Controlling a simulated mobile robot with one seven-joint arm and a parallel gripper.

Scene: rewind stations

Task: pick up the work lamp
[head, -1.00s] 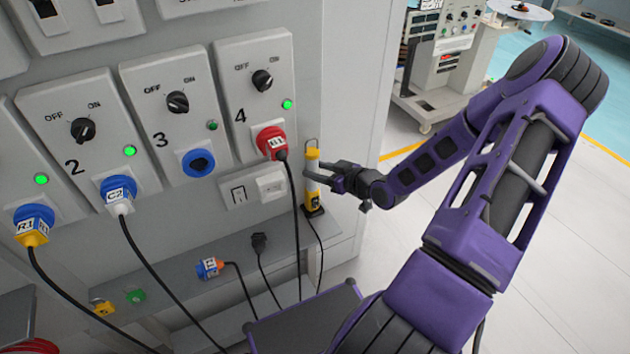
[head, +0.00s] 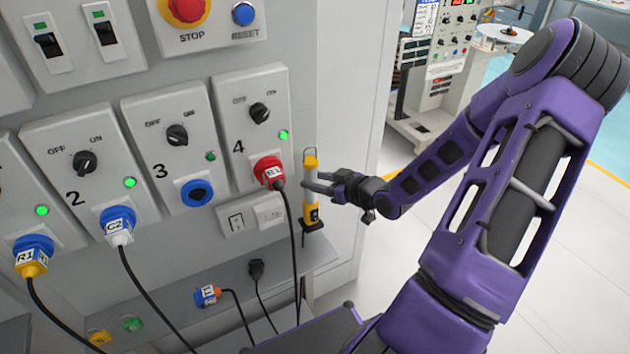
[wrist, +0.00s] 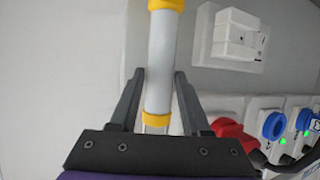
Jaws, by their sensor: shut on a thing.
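The work lamp (head: 311,188) is an upright stick with a white tube, yellow ends, a wire hook on top and a dark foot. It stands against the grey cabinet wall, right of station 4. My gripper (head: 318,183) comes from the right and is shut around its upper part. In the wrist view, the white tube and yellow bands of the lamp (wrist: 161,60) run between the two dark fingers (wrist: 158,100). I cannot tell whether the lamp's foot touches the shelf below.
A wall socket (head: 252,218) is also near. Open floor (head: 540,260) lies to the right.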

